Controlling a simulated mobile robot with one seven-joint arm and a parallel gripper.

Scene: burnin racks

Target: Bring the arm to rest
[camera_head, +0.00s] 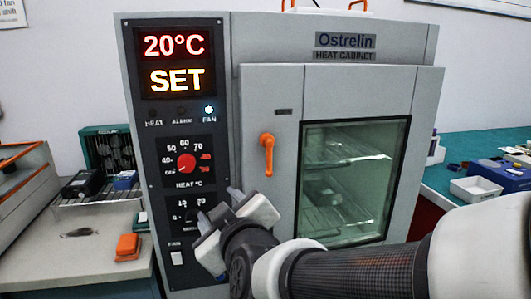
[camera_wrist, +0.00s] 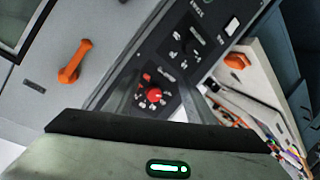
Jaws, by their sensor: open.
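My gripper (camera_head: 217,204) is in front of the lower control panel of the heat cabinet (camera_head: 425,110). Its jaws are open, and nothing shows held between them. My arm reaches in from the lower right. In the wrist view, a red knob (camera_wrist: 154,95) shows between the two fingers, with the panel behind. I cannot tell whether the fingers touch the panel. The display (camera_head: 176,62) reads 20°C SET, and the fan light is lit.
The cabinet door (camera_head: 290,95) is shut, with an orange handle (camera_head: 267,152) right of my gripper. A left bench (camera_head: 85,265) holds an orange item (camera_head: 127,246) and a wire rack. A teal bench at right holds a white tray (camera_head: 475,189) and a blue box.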

